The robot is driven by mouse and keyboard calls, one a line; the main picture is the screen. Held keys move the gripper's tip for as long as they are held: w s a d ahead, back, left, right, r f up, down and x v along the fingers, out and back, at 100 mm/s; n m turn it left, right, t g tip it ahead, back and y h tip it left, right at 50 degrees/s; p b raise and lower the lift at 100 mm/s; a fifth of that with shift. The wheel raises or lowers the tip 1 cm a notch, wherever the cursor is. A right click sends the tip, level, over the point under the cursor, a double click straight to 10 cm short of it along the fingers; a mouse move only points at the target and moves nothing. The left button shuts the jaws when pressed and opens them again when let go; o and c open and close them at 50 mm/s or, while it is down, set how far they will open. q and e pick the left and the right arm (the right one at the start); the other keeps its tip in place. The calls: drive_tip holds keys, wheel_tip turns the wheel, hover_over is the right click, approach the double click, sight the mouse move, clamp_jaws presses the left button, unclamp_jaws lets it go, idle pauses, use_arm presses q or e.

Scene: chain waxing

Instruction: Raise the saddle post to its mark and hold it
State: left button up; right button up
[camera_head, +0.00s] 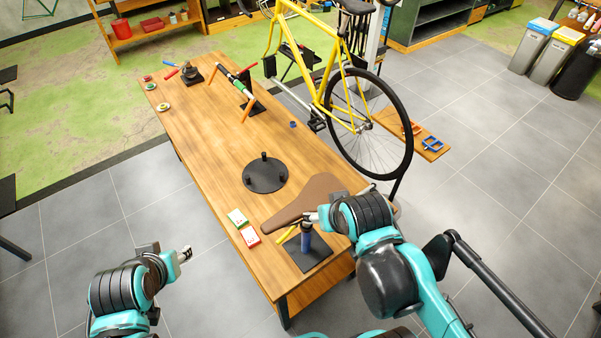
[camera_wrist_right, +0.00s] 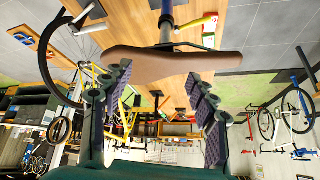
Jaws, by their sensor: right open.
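The brown saddle (camera_head: 305,197) sits on top of a post (camera_head: 307,238) with a blue lower part, which stands upright on a black base plate (camera_head: 317,262) at the table's near end. The wrist view also shows the saddle (camera_wrist_right: 165,62) and the post (camera_wrist_right: 166,14), upside down. My right gripper (camera_wrist_right: 158,74) is open, with its fingers apart and the saddle just beyond their tips; I cannot tell if they touch it. In the head view my right gripper (camera_head: 318,216) covers part of the saddle's near side. My left gripper (camera_head: 184,255) is off the table's left side, apart from everything, its fingers too small to judge.
Green and red cards (camera_head: 245,228) and a black round stand (camera_head: 265,173) are on the wooden table (camera_head: 215,150).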

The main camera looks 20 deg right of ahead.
wheel_tip(320, 180, up, 7)
drive_tip(key=w+m+g+p, duration=0.1)
drive_tip(key=w+m+p, duration=0.1)
drive_tip(key=p, duration=0.3)
drive_tip(key=m+g, duration=0.5)
drive_tip(key=m, duration=0.6)
hover_over(304, 203)
wheel_tip(304, 203, down, 8)
drive_tip(key=shift+f+p, duration=0.2)
drive_tip(key=shift+p, duration=0.2)
drive_tip(key=shift+a+f+g, duration=0.1)
drive_tip(key=shift+f+g, duration=0.2)
drive_tip(key=shift+f, duration=0.35)
wheel_tip(304, 203, down, 7)
drive_tip(key=shift+r, duration=0.1)
use_arm(q)
wheel_tip(304, 203, up, 8)
drive_tip(key=shift+f, duration=0.15)
